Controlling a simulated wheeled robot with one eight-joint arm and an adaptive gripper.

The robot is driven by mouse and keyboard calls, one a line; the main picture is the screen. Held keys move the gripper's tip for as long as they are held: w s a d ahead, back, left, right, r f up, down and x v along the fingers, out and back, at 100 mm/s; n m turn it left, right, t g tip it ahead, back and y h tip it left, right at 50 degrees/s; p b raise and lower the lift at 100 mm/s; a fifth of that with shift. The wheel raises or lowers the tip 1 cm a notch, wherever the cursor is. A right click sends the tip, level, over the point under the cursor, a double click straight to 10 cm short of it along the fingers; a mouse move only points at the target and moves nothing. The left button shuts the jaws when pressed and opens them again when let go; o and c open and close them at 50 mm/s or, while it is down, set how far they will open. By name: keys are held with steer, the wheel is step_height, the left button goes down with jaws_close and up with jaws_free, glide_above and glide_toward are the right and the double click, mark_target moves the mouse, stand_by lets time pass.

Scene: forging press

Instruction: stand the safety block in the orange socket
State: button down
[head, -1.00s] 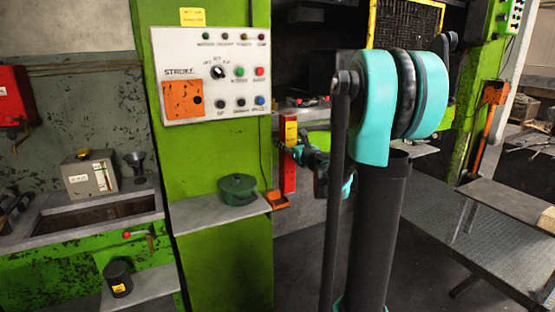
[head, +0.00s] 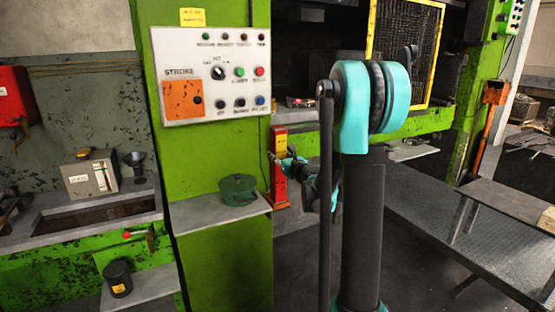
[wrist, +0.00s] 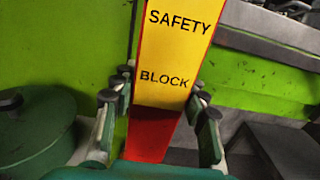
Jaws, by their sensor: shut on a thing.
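The safety block (head: 279,180) is a tall red bar with a yellow part, upright beside the green press column. In the wrist view its yellow face (wrist: 172,55) reads SAFETY BLOCK, with red below. My gripper (wrist: 160,118) is shut on it, one finger on each side; the gripper is small in the head view (head: 275,157).
A shelf (head: 215,216) on the column holds a dark green lidded pot (head: 238,189), which is close to the left finger in the wrist view (wrist: 35,128). A control panel (head: 210,75) is above. A yellow-framed mesh guard (head: 405,50) stands behind. A grey walkway (head: 490,235) lies right.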

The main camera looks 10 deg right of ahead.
steer(key=shift+w+a+f, duration=0.15)
steer(key=shift+f, duration=0.55)
steer(key=c, duration=0.8)
jaws_free()
steer(key=shift+f, duration=0.1)
steer(key=shift+c, duration=0.2)
